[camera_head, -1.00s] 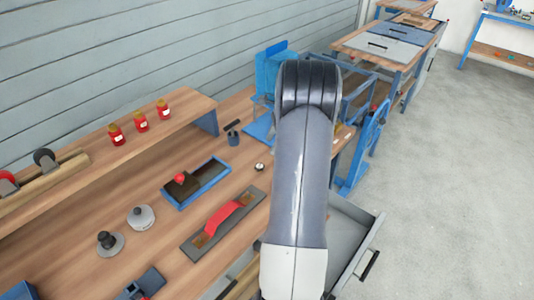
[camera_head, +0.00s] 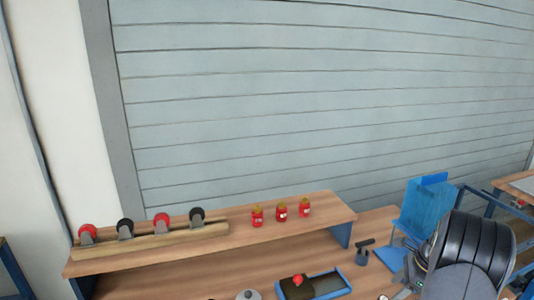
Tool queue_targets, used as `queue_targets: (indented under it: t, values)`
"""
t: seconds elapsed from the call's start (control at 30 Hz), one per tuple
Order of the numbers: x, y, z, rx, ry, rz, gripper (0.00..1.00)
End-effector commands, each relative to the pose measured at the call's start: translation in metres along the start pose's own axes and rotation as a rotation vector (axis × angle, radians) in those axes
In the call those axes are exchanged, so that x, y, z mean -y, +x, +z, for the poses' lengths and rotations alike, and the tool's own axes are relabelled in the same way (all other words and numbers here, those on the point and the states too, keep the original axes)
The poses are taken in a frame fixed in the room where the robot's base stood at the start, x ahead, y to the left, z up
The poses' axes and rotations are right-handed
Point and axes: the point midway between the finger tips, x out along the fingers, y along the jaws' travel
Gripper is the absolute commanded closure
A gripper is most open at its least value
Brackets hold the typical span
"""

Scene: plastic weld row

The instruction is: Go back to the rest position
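My arm shows at the lower right of the head view, as a dark ribbed joint with a grey link below it. My gripper is not in view, so I cannot see its fingers or anything it may hold. The wooden workbench (camera_head: 190,277) runs along the bottom of the view. My arm's joint stands in front of its right end, close to a blue stand (camera_head: 424,207).
Three red jars (camera_head: 281,212) stand on the raised wooden shelf (camera_head: 335,207). A rack (camera_head: 150,241) with several red and black round-headed tools is at its left. A blue tray (camera_head: 333,285) with a red-knobbed block (camera_head: 297,287) lies below. A grey panelled wall (camera_head: 300,100) closes the back.

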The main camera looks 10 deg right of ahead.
Motion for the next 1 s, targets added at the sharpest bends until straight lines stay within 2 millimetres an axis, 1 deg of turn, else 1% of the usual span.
queue_targets:
  t: [0.03,0.3,0.33,0.4,0.6,0.73,1.0]
  values:
    - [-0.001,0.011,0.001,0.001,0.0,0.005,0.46]
    - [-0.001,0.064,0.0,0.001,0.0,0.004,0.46]
    - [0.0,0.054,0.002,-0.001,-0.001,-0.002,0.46]
    - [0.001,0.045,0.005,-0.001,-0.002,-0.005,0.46]
    - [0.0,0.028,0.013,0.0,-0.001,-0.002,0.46]
    - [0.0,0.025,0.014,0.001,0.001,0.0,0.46]
    - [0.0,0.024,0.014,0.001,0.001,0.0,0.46]
